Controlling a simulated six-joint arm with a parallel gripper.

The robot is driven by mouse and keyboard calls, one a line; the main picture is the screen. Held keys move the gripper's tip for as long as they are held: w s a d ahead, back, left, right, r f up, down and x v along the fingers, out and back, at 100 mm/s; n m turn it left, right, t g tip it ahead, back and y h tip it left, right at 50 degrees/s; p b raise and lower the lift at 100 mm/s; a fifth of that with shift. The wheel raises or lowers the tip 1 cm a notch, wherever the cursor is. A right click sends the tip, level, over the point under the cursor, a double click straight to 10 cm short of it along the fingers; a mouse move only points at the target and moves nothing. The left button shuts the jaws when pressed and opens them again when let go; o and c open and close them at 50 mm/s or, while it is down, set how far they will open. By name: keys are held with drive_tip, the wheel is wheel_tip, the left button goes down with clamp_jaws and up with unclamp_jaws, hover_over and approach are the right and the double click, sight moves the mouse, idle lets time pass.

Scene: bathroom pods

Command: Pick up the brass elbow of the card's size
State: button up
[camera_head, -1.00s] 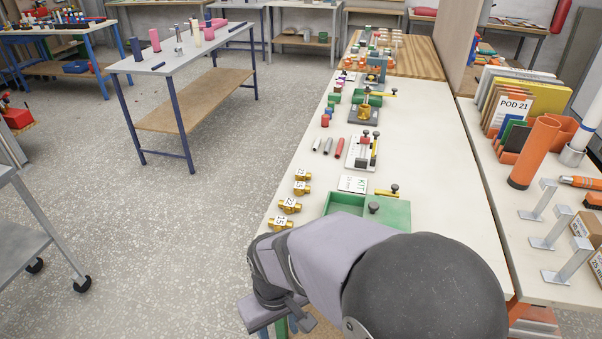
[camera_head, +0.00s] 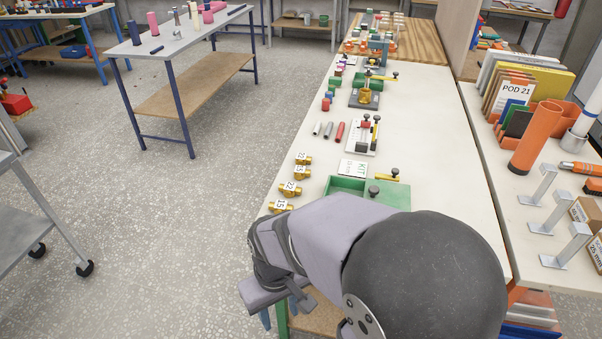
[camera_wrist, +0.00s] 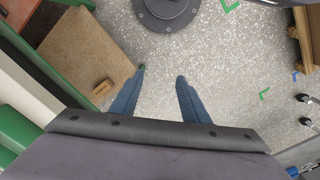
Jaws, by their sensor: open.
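Several brass elbows with white number labels stand in a row along the bench's left edge in the head view. The nearest elbow (camera_head: 281,206) reads 15 and the one behind it (camera_head: 290,189) reads 22. Two farther elbows (camera_head: 302,172) (camera_head: 304,158) have smaller labels, seemingly 15 and 22. The white card (camera_head: 353,169) reads KIT; its size line is too small to read surely. My gripper (camera_wrist: 160,76) is open and empty, its blue fingers over the floor beside the bench. In the head view it hangs beyond the bench's near left corner, nearer than the elbows.
A green open tray (camera_head: 367,190) sits right of the nearest elbows, partly behind my arm. Grey and red tubes (camera_head: 328,130) and a clamp fixture (camera_head: 362,135) lie farther back. In the wrist view, a lower wooden shelf (camera_wrist: 75,50) and green bench frame are at left.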

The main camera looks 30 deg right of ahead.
drive_tip(key=o, duration=0.5)
drive_tip(key=shift+w, duration=0.1)
